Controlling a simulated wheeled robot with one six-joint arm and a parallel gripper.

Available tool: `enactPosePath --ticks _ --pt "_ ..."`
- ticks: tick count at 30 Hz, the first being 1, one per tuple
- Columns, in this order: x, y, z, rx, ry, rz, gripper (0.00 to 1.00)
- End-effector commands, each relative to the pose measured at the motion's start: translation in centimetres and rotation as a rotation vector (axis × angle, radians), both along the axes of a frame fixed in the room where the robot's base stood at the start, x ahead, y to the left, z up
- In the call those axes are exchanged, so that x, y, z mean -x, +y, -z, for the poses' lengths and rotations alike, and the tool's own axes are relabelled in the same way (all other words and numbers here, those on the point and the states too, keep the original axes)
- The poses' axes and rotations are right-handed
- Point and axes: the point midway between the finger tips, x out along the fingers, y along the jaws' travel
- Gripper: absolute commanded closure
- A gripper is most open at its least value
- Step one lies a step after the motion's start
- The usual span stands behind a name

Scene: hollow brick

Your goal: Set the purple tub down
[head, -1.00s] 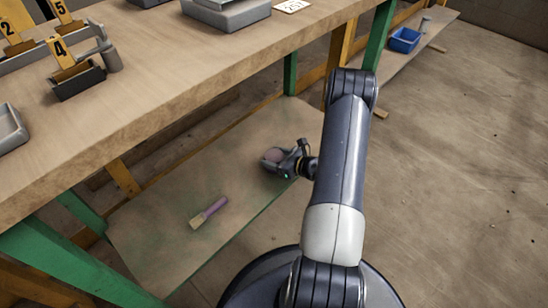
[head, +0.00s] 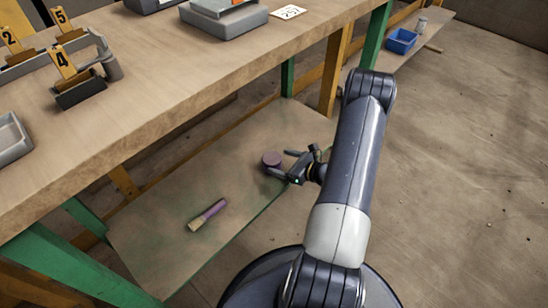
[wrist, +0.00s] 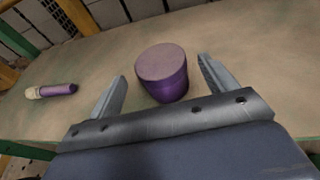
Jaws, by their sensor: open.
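The purple tub (head: 271,159) stands upright on the low shelf board (head: 165,215) under the workbench. It has a paler, greyish-pink top. In the wrist view the tub (wrist: 168,75) sits ahead of and between the open fingers of my gripper (wrist: 163,88), with a gap on both sides. In the head view my gripper (head: 281,165) is to the right of the tub, open and empty, its fingertips close to the tub's side.
A purple-handled brush (head: 208,214) lies on the same shelf board, left of the tub; it also shows in the wrist view (wrist: 52,90). The workbench top (head: 170,90) overhangs the shelf, with green legs (head: 60,262) nearby. A blue bin (head: 401,40) stands far right.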

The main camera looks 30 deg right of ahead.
Motion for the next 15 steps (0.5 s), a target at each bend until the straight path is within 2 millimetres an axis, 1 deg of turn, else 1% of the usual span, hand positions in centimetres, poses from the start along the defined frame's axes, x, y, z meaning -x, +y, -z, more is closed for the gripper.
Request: enactPosePath --ticks 1,6,10,15 --pt "1.0 -0.7 -0.7 -0.001 0.001 0.006 0.2" --pt "3.7 -2.0 -1.5 -0.001 -0.001 0.003 0.2" --pt "5.1 -2.8 -1.9 0.001 0.0 0.002 0.2" --pt "5.9 -3.2 -2.2 0.0 -0.001 0.0 0.2"
